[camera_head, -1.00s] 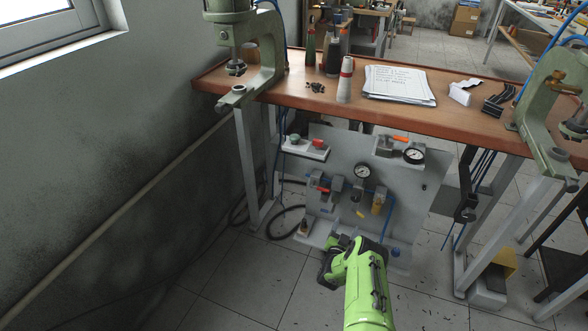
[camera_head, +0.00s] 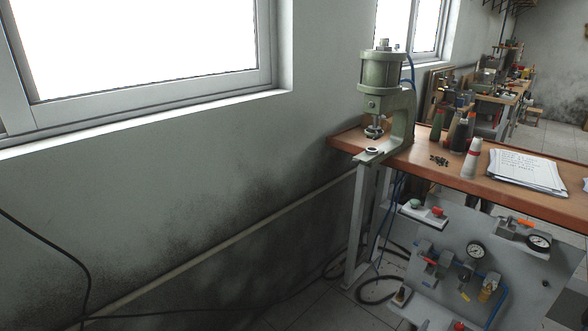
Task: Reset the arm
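My arm and my gripper are not in the head view at this moment. The workbench (camera_head: 450,185) with a brown wooden top stands at the right. A green pneumatic press (camera_head: 398,110) stands on its left end. Below the bench top is a grey pneumatic panel (camera_head: 435,239) with gauges (camera_head: 475,249), valves and blue tubing. A small box with a green and a red button (camera_head: 424,214) sits at the panel's upper left.
A grey wall with windows (camera_head: 140,50) fills the left. A pipe (camera_head: 235,240) runs along it, with dark cables at lower left. Another cluttered bench (camera_head: 500,95) stands behind.

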